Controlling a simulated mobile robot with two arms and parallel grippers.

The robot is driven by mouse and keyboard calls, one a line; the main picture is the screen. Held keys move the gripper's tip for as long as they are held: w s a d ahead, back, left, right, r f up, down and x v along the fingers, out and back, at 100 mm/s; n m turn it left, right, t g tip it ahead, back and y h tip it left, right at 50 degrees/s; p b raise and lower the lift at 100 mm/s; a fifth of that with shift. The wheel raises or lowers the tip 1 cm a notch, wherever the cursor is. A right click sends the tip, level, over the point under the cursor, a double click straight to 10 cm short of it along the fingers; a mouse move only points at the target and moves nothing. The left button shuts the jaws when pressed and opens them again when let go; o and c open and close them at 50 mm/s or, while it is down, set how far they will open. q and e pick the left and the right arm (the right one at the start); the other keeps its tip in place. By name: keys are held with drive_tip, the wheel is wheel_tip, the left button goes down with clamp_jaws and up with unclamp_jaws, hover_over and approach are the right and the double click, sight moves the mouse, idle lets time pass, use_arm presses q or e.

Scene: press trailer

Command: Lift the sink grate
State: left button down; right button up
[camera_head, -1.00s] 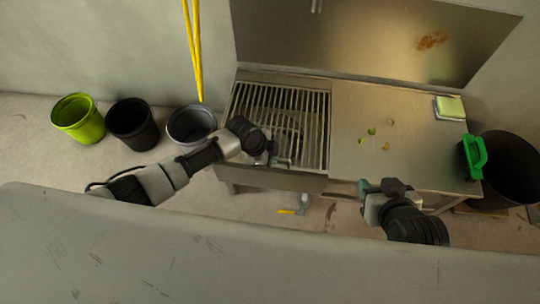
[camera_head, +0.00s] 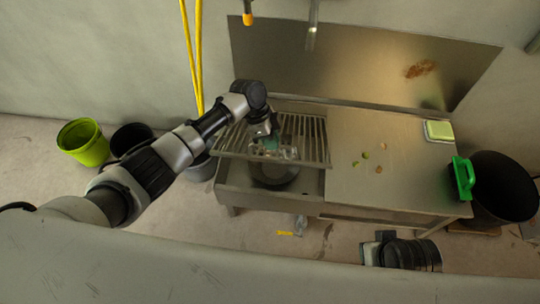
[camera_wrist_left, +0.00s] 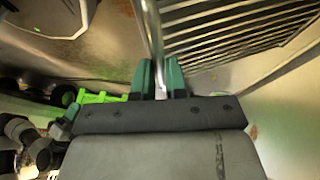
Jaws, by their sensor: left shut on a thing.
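The sink grate (camera_head: 315,140) is a frame of parallel metal bars. In the head view it is raised and tilted over the sink basin (camera_head: 240,183), whose front part shows open below it. A dark round thing (camera_head: 275,175) shows inside the basin. My left gripper (camera_head: 275,145) is at the grate's front part. In the left wrist view the green fingertips (camera_wrist_left: 160,78) are shut on a bar of the grate (camera_wrist_left: 225,35). My right gripper (camera_head: 375,250) is low in front of the counter, apart from the grate; its fingers are too small to read.
A steel counter (camera_head: 400,185) with several small scraps adjoins the sink on the right. A sponge (camera_head: 439,130) lies at its back, and a green-handled thing (camera_head: 463,178) is at its right edge by a black bin (camera_head: 505,185). Buckets (camera_head: 84,143) stand left.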

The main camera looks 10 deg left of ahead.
use_arm(q)
drive_tip(key=shift+w+a+r, duration=0.1)
drive_tip(key=shift+w+r, duration=1.8)
drive_tip(key=shift+r, duration=0.25)
use_arm(e)
drive_tip(key=shift+s+r, duration=0.2)
drive_tip(key=shift+r, duration=0.15)
use_arm(q)
drive_tip(key=c, duration=1.6)
unclamp_jaws()
drive_tip(key=o, duration=0.4)
drive_tip(key=shift+w+f, duration=0.2)
drive_tip(key=shift+f, duration=0.05)
drive_tip(key=shift+o, duration=0.2)
drive_tip(key=shift+r, duration=0.15)
use_arm(e)
drive_tip(key=shift+w, duration=0.15)
use_arm(q)
drive_tip(key=shift+s, duration=0.1)
drive_tip(key=p+v, duration=0.2)
drive_tip(key=v, duration=0.8)
drive_tip(key=shift+r, duration=0.35)
use_arm(e)
drive_tip(key=s+x, duration=0.1)
drive_tip(key=x, duration=0.6)
drive_tip(key=shift+f, duration=0.5)
